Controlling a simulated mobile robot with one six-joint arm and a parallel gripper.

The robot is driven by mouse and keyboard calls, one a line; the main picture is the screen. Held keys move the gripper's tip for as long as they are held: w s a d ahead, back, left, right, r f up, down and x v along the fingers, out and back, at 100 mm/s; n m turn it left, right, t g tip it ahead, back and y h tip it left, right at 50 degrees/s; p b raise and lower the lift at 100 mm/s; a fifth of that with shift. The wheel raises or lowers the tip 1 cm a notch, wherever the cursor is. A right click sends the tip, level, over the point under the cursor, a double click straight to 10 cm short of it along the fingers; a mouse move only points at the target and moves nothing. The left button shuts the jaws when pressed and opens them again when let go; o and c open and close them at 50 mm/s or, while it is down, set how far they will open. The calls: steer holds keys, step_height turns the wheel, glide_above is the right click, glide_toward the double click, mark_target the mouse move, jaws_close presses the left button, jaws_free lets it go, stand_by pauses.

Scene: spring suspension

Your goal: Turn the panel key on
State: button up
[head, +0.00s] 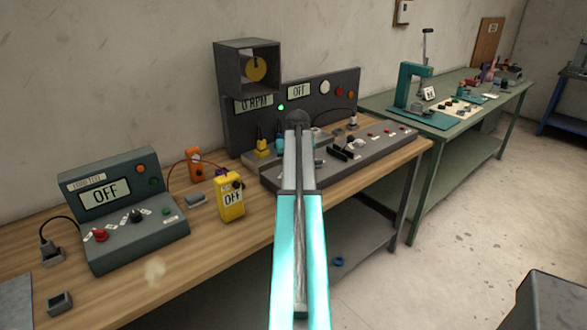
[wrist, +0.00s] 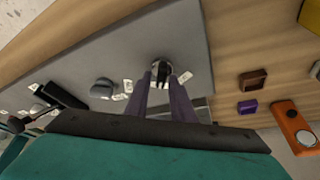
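The dark grey control panel (head: 340,105) stands on the wooden bench, with one display reading 0 RPM and another reading OFF. Its sloped console (head: 385,140) carries switches and small red buttons. My arm covers part of the console in the head view, and my gripper's tips are hidden there. In the wrist view, my gripper (wrist: 171,76) points at the console face (wrist: 130,55). Its two fingers stand apart, with a small round black-and-silver fitting (wrist: 161,68), possibly the key, at their tips. I cannot tell whether they press on it.
A grey knob (wrist: 103,88) and a black handle (wrist: 65,97) sit left of the fingers in the wrist view. A yellow meter (head: 231,197), an orange meter (head: 194,166) and a tester box reading OFF (head: 125,210) stand left on the bench. A green bench (head: 465,95) stands right.

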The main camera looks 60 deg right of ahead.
steer(key=shift+o, duration=0.7)
steer(key=shift+a, duration=0.1)
steer(key=shift+r, duration=0.15)
steer(key=b+v, duration=0.2)
steer(key=v, duration=1.1)
steer(key=shift+r, duration=0.25)
steer(key=shift+s, duration=0.1)
